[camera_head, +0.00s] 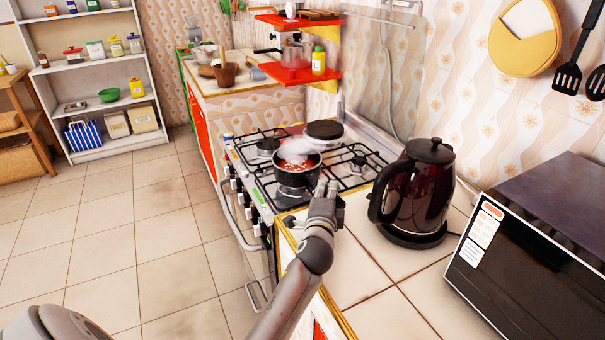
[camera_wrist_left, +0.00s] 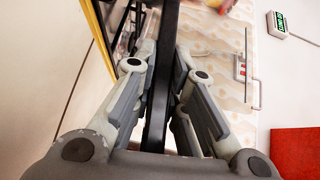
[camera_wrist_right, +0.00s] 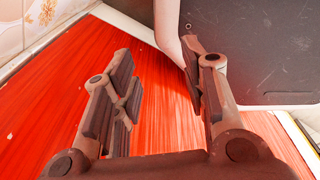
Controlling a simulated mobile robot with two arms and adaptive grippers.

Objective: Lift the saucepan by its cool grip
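The dark saucepan (camera_head: 297,170) is at the front of the gas stove, with red food inside and white steam above it. I cannot tell whether its base touches the burner grate. My left gripper (camera_head: 326,191) is on the near right side of the pan, at its handle. In the left wrist view the long black handle (camera_wrist_left: 158,115) runs between the fingers (camera_wrist_left: 165,55), which look shut on it with little gap. My right gripper (camera_wrist_right: 160,70) shows only in its wrist view; its fingers are apart with nothing between them.
A dark red kettle (camera_head: 420,190) stands on the counter right of the gripper, with a black microwave (camera_head: 535,235) beyond. The stove (camera_head: 268,190) holds other burners. A red shelf (camera_head: 290,72) hangs behind. Tiled floor (camera_head: 150,240) is clear. A red surface (camera_wrist_right: 50,115) lies below my right gripper.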

